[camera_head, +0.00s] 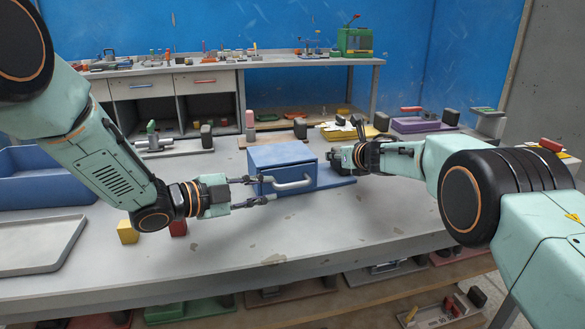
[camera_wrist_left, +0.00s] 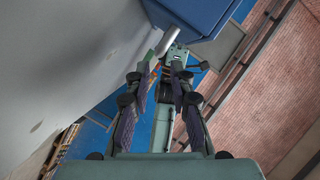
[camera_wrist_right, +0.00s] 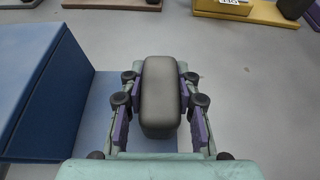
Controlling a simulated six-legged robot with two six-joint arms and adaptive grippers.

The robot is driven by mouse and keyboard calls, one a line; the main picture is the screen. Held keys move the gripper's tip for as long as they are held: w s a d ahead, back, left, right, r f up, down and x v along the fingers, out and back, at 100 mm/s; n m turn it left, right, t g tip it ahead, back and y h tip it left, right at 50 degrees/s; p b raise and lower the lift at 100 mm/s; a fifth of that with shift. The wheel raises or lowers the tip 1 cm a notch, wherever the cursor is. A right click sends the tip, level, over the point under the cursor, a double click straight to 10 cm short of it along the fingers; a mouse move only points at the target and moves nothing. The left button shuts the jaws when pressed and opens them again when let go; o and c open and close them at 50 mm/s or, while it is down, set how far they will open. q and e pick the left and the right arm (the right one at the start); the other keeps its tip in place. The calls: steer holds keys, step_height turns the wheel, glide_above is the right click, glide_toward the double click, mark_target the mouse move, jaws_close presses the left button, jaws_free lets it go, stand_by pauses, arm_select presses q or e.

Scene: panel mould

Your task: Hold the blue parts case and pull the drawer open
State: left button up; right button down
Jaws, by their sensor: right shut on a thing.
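The blue parts case (camera_head: 275,155) stands on the grey table, with a pale bar handle (camera_head: 294,184) on its drawer front. The case also shows in the left wrist view (camera_wrist_left: 200,14), with the handle (camera_wrist_left: 170,38) near the fingertips. My left gripper (camera_head: 262,190) is open at the left end of the handle; I cannot tell whether it touches it. My right gripper (camera_head: 340,160) is shut on a dark grey grip block (camera_wrist_right: 160,95) that stands on the blue base plate (camera_wrist_right: 95,115) beside the case. The drawer looks closed.
A blue bin (camera_head: 45,180) and a grey tray (camera_head: 35,243) lie at the left. A yellow block (camera_head: 127,232) and a red block (camera_head: 178,228) are near my left arm. Metal and purple fixtures (camera_head: 420,125) stand behind. The table front is clear.

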mark_target(289, 187)
arm_select(q)
steer(key=shift+s, duration=0.1)
steer(key=shift+s+a+f+m+t+h, duration=0.1)
steer(key=shift+s+a+m+t+h, duration=0.1)
steer(key=shift+s+m, duration=0.25)
steer(key=shift+s+a+f+m+t+h, duration=0.1)
steer(key=shift+s+a+m+t, duration=0.1)
steer(key=shift+s+m, duration=0.2)
steer(key=shift+s+a+f+m+t, duration=0.2)
steer(key=shift+s+a+m+t, duration=0.35)
steer(key=shift+m, duration=0.2)
steer(key=x, duration=1.2)
jaws_close()
